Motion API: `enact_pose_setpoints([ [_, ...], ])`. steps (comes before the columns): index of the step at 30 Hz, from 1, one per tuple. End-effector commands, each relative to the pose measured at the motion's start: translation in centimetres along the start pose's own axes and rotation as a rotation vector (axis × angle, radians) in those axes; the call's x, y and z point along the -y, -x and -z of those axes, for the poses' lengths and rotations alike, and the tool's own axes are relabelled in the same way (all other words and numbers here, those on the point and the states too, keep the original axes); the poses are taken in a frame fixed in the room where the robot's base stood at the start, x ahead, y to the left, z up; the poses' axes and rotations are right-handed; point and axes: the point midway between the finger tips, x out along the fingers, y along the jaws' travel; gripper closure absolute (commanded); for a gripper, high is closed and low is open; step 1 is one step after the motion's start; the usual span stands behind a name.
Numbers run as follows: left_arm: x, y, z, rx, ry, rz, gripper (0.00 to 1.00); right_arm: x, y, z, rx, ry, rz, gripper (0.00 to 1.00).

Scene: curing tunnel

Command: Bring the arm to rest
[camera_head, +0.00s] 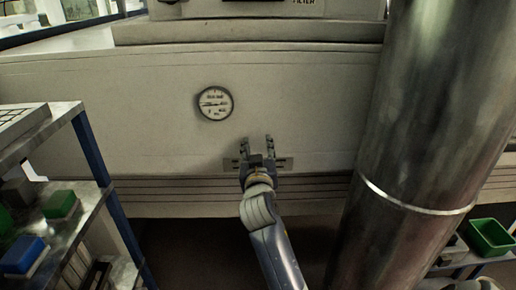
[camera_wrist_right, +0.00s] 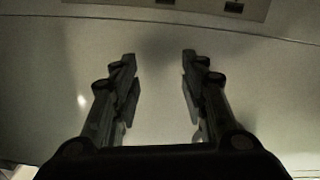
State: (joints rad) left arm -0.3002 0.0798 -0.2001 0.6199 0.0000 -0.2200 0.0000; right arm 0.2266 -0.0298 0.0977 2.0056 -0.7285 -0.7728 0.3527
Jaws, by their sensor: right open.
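My right arm reaches up from the bottom middle of the head view. Its gripper (camera_head: 257,142) is in front of the pale machine panel (camera_head: 150,120), below and to the right of a round dial gauge (camera_head: 215,103). In the right wrist view the two fingers (camera_wrist_right: 158,65) stand apart with nothing between them, and the pale panel surface fills the space beyond. Whether the fingertips touch the panel cannot be told. A small plate with slots (camera_head: 285,163) on the panel is partly hidden behind the gripper. My left gripper does not show.
A thick metal column (camera_head: 425,120) stands close on the right. A shelf rack (camera_head: 95,205) with green and blue bins is at the left. A green bin (camera_head: 489,237) sits on a low shelf at lower right. Dark floor shows below the panel.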

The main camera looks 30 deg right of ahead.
Motion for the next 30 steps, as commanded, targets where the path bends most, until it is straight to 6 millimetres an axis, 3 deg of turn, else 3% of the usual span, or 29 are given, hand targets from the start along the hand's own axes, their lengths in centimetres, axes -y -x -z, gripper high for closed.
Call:
enact_pose_setpoints([
  [17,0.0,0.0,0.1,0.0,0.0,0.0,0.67,0.0,0.0,0.2,0.002,0.001,0.0,0.6],
  [20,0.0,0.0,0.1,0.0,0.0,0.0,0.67,0.1,0.5,-0.8,0.027,0.007,0.009,0.6],
  [23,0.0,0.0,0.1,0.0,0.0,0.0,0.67,0.3,2.1,-4.0,0.107,0.026,0.041,0.6],
  [26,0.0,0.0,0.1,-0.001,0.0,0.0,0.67,0.8,5.4,-9.2,0.251,0.064,0.104,0.6],
  [30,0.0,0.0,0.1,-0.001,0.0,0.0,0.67,1.6,12.6,-17.1,0.5,0.136,0.237,0.6],
])
